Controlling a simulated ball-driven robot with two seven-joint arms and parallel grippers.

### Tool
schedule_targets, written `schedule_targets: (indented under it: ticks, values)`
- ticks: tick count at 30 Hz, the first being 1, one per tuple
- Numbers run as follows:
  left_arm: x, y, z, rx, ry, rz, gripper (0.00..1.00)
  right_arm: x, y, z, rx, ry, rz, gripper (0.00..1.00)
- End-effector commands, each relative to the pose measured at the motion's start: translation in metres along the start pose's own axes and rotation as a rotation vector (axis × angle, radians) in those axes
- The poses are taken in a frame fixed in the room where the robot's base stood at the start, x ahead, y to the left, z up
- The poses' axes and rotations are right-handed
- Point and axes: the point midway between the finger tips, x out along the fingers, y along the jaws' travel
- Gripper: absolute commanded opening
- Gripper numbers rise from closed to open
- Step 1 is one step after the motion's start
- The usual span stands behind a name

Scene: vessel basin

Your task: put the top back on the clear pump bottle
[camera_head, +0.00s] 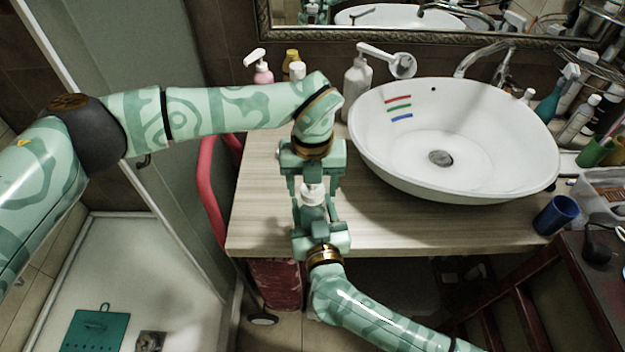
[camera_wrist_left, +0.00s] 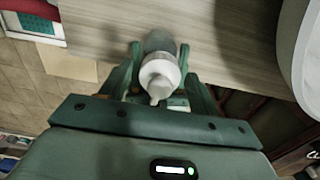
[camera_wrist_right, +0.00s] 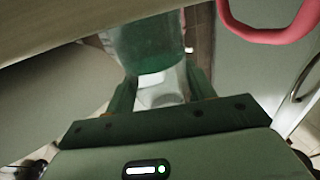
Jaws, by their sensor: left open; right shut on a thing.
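A white pump top (camera_head: 312,194) shows between my two grippers in the head view. In the left wrist view the pump top (camera_wrist_left: 160,78) sits at the mouth of the clear bottle (camera_wrist_left: 159,44), its nozzle toward the camera; whether it is fully seated I cannot tell. My left gripper (camera_head: 312,180) points down from above, open, its fingers on either side of the pump top. My right gripper (camera_head: 314,222) comes from the front and is shut on the clear bottle, whose greenish translucent body (camera_wrist_right: 148,45) shows in the right wrist view. Most of the bottle is hidden in the head view.
A white basin (camera_head: 375,160) stands to the right on the wooden counter (camera_head: 262,215). A white pump bottle (camera_head: 357,80) and a pink bottle (camera_head: 263,74) stand at the back. A blue cup (camera_head: 555,215) is at the right edge. A red chair (camera_head: 207,185) is left of the counter.

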Motion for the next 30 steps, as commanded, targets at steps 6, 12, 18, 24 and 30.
schedule_targets:
  ticks: [6,12,18,24,30]
  values:
    - [-0.0003,0.0000,0.0000,0.000,0.000,0.000,0.16,0.0000,-0.0001,-0.0001,0.000,0.000,0.000,0.00]
    - [-0.0005,0.0001,0.0000,0.026,0.000,0.001,0.16,0.0000,-0.0001,-0.0001,0.000,0.000,0.000,0.00]
    - [-0.0010,0.0005,0.0007,0.446,-0.002,0.003,0.16,0.0000,0.0000,0.0000,0.000,0.000,0.000,0.00]
    - [0.0000,0.0004,0.0004,0.705,0.000,0.000,0.16,0.0000,0.0001,0.0000,0.000,0.000,0.000,0.00]
    - [0.0000,0.0004,0.0004,0.703,0.000,0.000,0.68,0.0000,0.0002,0.0001,0.000,0.000,0.000,0.00]
